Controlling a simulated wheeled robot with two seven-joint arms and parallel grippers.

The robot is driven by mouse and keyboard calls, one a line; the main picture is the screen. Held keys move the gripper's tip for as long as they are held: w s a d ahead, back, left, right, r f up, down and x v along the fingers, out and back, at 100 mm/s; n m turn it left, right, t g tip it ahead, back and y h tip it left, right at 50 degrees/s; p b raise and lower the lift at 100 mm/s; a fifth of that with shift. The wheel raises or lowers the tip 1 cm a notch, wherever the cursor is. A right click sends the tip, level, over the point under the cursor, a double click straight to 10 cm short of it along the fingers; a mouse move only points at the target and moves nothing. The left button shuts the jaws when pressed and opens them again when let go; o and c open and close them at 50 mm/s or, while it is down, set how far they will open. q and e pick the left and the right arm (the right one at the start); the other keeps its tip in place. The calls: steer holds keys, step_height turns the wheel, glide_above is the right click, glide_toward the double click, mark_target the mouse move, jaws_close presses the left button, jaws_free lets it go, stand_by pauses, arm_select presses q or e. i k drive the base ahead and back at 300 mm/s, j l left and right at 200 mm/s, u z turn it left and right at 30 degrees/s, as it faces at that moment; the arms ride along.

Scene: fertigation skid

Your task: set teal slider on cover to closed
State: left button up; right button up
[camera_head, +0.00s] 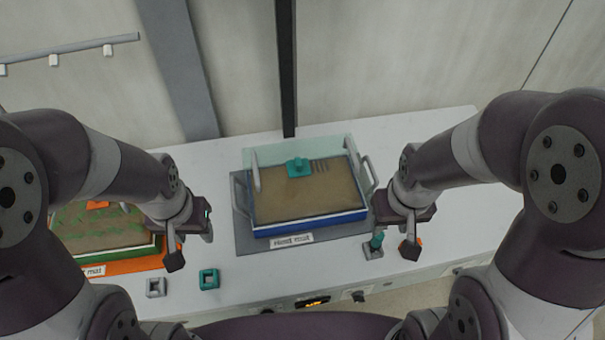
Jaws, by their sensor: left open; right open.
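The teal slider (299,167) sits on the clear cover (262,154) over the blue-walled tray (311,223), left of several dark slots. The cover has an upright pale handle. My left gripper (190,247) is open and empty, left of the tray and above the table. My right gripper (394,240) is open at the tray's right front corner, close to a small teal peg (376,241). I cannot tell whether it touches the peg. Neither gripper is at the slider.
The tray stands on a grey mat (243,236) with a label (291,241). A green-walled tray (110,254) on an orange mat (137,265) is at the left. A teal square block (209,279) and a grey one (155,287) lie in front. A dark post (287,70) rises behind.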

mark_target(297, 168)
steer(key=l+u, duration=0.25)
steer(key=u, duration=0.15)
steer(key=l+u, duration=0.5)
steer(key=u, duration=0.25)
steer(key=k+l+u, duration=0.1)
steer(key=u, duration=0.25)
steer(key=l, duration=0.1)
